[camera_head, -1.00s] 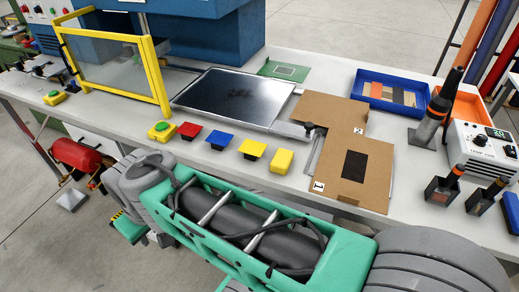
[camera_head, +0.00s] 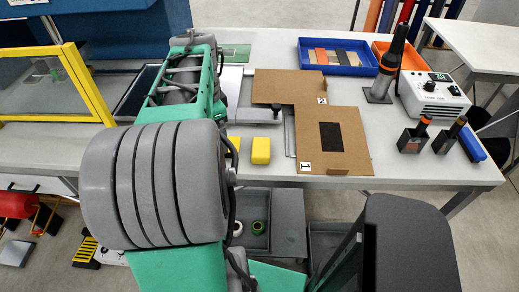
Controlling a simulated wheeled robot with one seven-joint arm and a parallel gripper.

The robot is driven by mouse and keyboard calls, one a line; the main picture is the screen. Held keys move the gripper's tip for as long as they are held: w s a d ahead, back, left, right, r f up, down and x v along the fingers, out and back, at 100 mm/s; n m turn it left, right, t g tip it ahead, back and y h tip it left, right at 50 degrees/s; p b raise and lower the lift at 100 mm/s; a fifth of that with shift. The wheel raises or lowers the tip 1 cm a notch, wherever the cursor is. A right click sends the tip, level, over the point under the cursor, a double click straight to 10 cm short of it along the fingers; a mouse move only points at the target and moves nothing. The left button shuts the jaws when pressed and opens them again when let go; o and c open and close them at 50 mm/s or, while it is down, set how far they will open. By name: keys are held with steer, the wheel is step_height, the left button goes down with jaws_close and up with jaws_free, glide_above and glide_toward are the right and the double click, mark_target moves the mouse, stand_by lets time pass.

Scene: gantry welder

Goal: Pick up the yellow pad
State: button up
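The yellow pad (camera_head: 233,152) is on the front part of the white workbench (camera_head: 420,180). Only its right part shows, because my green and grey arm covers the rest. A thicker yellow block (camera_head: 261,150) sits just to its right, close beside it. My arm reaches forward over the left of the bench. My gripper cannot be made out, so its distance from the pad and what it holds cannot be told.
Right of the yellow block lie cardboard sheets (camera_head: 351,165). Beyond are a blue tray (camera_head: 362,70), a white control unit (camera_head: 432,103) and upright tools. A yellow-framed screen (camera_head: 78,88) stands left. A large dark shape (camera_head: 410,240) fills the lower right; I cannot tell what it is.

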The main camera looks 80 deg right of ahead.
mark_target(258, 146)
steer(key=shift+o, duration=0.9)
steer(key=s+d+m, duration=0.1)
steer(key=s+m, duration=0.1)
steer(key=s, duration=0.1)
steer(key=s+d+m, duration=0.2)
steer(key=s, duration=0.2)
steer(key=s+d+m, duration=0.2)
steer(key=s, duration=0.2)
steer(key=shift+s+f+m+y, duration=0.2)
steer(key=shift+f+m+y, duration=0.1)
steer(key=shift+f+m, duration=0.1)
step_height(258, 146, down, 8)
steer(key=shift+w+r+p, duration=0.1)
steer(key=shift+r+p, duration=0.15)
steer(key=shift+p, duration=0.4)
steer(key=c, duration=1.5)
steer(key=shift+r, duration=0.15)
